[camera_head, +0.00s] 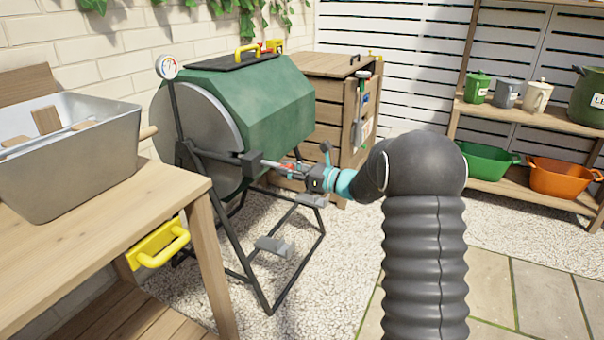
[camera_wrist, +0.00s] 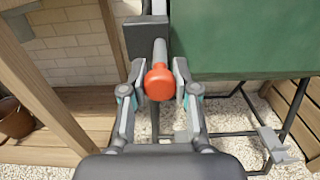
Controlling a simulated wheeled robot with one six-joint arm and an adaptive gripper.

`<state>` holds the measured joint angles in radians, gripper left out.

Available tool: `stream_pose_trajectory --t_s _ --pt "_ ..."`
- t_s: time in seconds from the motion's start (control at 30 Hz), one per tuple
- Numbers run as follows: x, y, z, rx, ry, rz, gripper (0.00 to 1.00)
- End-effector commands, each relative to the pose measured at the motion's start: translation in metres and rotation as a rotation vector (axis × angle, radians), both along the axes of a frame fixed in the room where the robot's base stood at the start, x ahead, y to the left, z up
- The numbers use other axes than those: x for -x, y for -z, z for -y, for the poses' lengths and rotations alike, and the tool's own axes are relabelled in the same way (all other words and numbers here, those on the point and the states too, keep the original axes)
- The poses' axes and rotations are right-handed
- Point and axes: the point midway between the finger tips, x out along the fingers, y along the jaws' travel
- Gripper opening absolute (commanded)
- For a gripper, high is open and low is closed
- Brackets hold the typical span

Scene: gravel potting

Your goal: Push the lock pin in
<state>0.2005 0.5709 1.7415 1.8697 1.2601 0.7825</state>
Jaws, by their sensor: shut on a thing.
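The lock pin (camera_wrist: 159,83) has a red-orange knob and a grey shaft, seen nearly end-on in the wrist view. Its shaft runs into a dark block (camera_wrist: 148,37) on the frame of the green composter drum (camera_head: 280,105). My gripper (camera_wrist: 156,88) has one finger on each side of the pin and is shut on it near the knob. In the head view my gripper (camera_head: 290,170) is at the block (camera_head: 250,160) on the drum's front, and the pin is small there and partly hidden by the fingers. How deep the pin sits cannot be told.
A wooden table (camera_head: 120,215) with a metal tub (camera_head: 75,165) stands at the left, with a yellow handle (camera_head: 163,243) on its side. A wooden bin (camera_head: 335,90) stands behind the drum. Shelves (camera_head: 535,118) with cans are at the right. Gravel and paving lie clear in front.

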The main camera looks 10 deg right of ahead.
Motion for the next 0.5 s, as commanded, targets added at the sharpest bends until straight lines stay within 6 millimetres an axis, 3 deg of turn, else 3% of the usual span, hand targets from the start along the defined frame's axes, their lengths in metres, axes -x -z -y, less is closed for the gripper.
stream_pose_trajectory --t_s 0.5 --pt "-0.010 0.000 -0.015 0.000 -0.001 0.000 0.04"
